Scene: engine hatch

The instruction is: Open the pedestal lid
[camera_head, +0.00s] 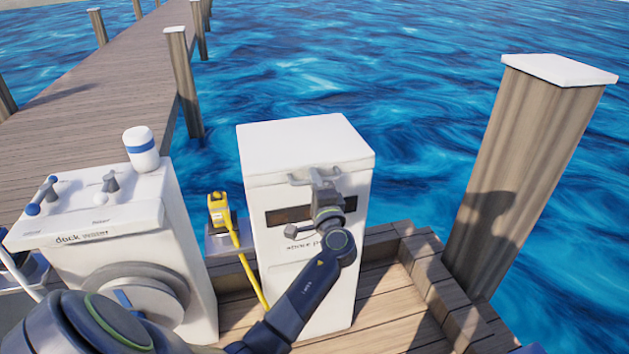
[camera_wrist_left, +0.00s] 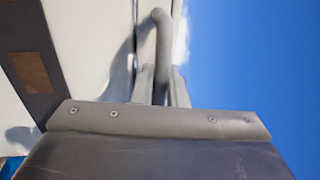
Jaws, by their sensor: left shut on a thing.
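The white pedestal (camera_head: 290,262) stands upright on the wooden dock in the middle of the head view. Its lid (camera_head: 303,143) is down on top, with a thin seam under its front edge. A grey handle (camera_head: 297,178) sits at the lid's front edge. My left gripper (camera_head: 318,177) is at the front of the pedestal, shut on the handle. In the left wrist view the handle (camera_wrist_left: 160,50) is a grey bar running between the two fingers (camera_wrist_left: 160,90). My right gripper is not in view.
A white dock cabinet (camera_head: 178,225) with levers stands to the left. A yellow tool (camera_head: 217,210) with a yellow hose is between them. A thick wooden post (camera_head: 525,170) rises at the right. Wooden kerbs (camera_head: 440,280) edge the deck; water lies behind.

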